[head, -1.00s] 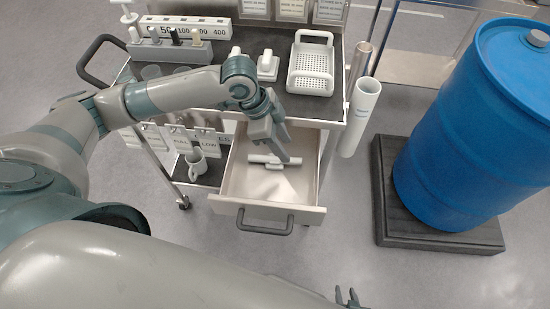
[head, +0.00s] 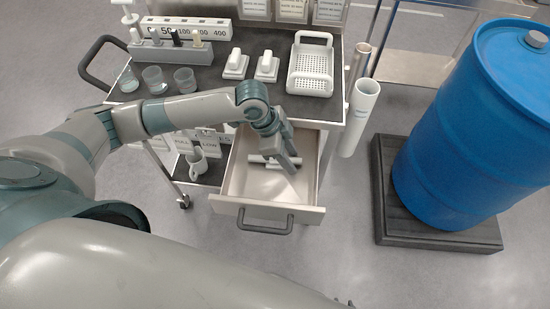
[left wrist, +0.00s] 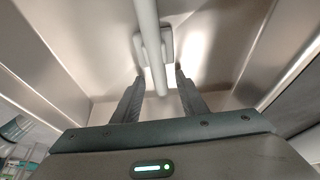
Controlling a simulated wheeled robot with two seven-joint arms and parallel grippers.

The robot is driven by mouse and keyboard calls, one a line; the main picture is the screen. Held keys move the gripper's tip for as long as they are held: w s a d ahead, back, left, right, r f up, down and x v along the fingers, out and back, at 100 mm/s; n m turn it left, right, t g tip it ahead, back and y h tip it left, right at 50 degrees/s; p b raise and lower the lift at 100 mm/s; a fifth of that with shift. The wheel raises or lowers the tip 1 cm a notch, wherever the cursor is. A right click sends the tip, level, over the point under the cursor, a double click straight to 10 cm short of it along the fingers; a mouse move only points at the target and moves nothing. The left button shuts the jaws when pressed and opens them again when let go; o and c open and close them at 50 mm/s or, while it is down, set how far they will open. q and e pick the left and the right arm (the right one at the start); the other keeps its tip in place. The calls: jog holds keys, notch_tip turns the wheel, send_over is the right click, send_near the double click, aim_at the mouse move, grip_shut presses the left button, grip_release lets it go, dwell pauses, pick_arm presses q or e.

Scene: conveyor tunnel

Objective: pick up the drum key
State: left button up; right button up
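The drum key (head: 258,158), a pale bar with a crosspiece, lies in the open drawer (head: 268,212) of the cart. My left gripper (head: 293,164) is down inside the drawer at the key and hides part of it. In the left wrist view, my left gripper (left wrist: 159,74) is open, its fingers apart. The key's bar (left wrist: 150,40) runs lengthwise between the fingers, with gaps on both sides; its crosspiece lies just beyond the tips. Whether the fingers are down at its height is hard to tell. Only a sliver of my right gripper shows at the head view's bottom edge.
The cart top (head: 215,72) above the drawer carries beakers (head: 154,80), two white-handled blocks (head: 236,64) and a white perforated basket (head: 311,66). Drawer walls (left wrist: 248,50) stand close around my left gripper. A blue drum (head: 470,125) stands at the right.

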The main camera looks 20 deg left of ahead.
jog(key=shift+w+r, duration=0.15)
jog(key=shift+w, duration=0.25)
pick_arm(q)
grip_shut()
pick_arm(e)
jog(key=shift+a, duration=0.15)
